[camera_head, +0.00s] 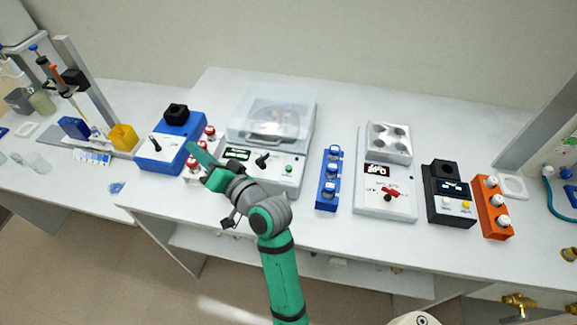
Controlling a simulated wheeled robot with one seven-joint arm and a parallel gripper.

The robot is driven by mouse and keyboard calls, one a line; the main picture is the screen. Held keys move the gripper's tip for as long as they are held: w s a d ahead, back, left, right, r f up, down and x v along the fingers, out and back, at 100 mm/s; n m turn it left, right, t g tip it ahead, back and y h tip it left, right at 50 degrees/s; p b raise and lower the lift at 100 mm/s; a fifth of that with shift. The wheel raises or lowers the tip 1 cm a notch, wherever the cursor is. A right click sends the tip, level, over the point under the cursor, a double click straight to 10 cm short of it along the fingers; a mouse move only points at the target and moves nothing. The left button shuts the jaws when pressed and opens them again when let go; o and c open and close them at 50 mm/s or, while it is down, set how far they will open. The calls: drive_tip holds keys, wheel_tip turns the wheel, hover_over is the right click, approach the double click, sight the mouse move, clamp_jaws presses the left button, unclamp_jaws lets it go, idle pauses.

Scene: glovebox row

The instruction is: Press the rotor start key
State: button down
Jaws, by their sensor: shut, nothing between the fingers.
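My gripper (192,150) is shut and empty, left of the display and apart from the green key. It is in front of part of a rack of red-and-white capped tubes (209,131). My wrist hides the panel's lower left.
A blue device (165,143) with a black top stands left of my gripper. Right of the centrifuge are a blue rack (328,180), a white device with a red knob (372,203), a black device (447,190) and an orange rack (495,210). The bench's front strip is mostly clear.

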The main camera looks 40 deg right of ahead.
drive_tip(key=d+r+n+g+y, duration=0.1)
drive_tip(key=d+r, duration=0.2)
drive_tip(key=d, duration=0.1)
drive_tip(key=n+g+h, duration=0.2)
drive_tip(key=g, duration=0.6)
hover_over(288, 168)
drive_tip(key=s, duration=0.1)
drive_tip(key=shift+d+r, duration=0.25)
drive_tip(key=shift+f, duration=0.1)
drive_tip(key=shift+w+f, duration=0.1)
drive_tip(key=shift+f, duration=4.2)
drive_tip(key=shift+d, duration=0.1)
